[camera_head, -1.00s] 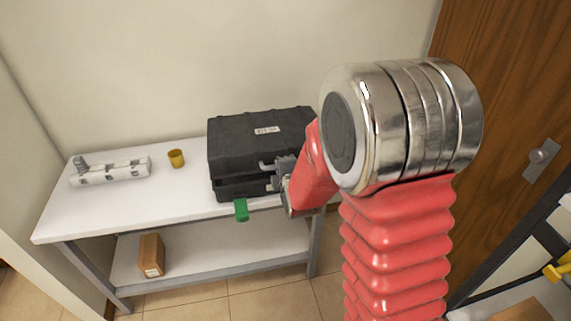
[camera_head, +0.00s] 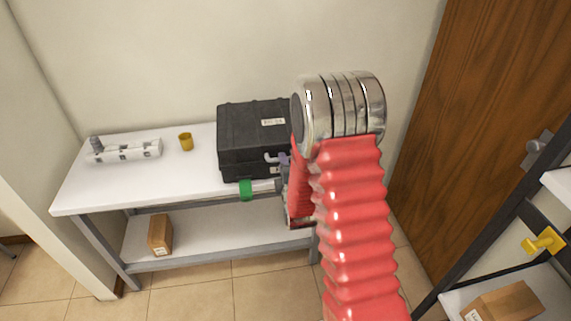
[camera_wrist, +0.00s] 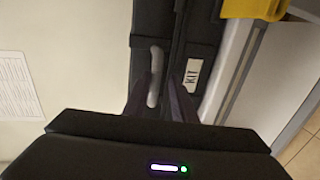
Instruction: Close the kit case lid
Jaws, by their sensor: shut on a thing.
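The black kit case (camera_head: 238,171) stands on the right part of the white table. Its lid (camera_head: 245,128) lies down over the base, with only a thin dark seam showing between them. I cannot tell whether it is fully flush. My gripper (camera_head: 281,163) is at the front of the case, partly hidden by my arm. In the wrist view my gripper (camera_wrist: 157,95) is shut on the grey lid handle (camera_wrist: 155,72), with one finger on each side. The "KIT" label (camera_wrist: 192,73) is on the case front beside it. The right part of the case is hidden behind my arm.
A yellow cup (camera_head: 186,142) and a white device (camera_head: 125,150) stand to the left on the table (camera_head: 100,190). A cardboard box (camera_head: 160,234) is on the lower shelf. A wooden door is at right.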

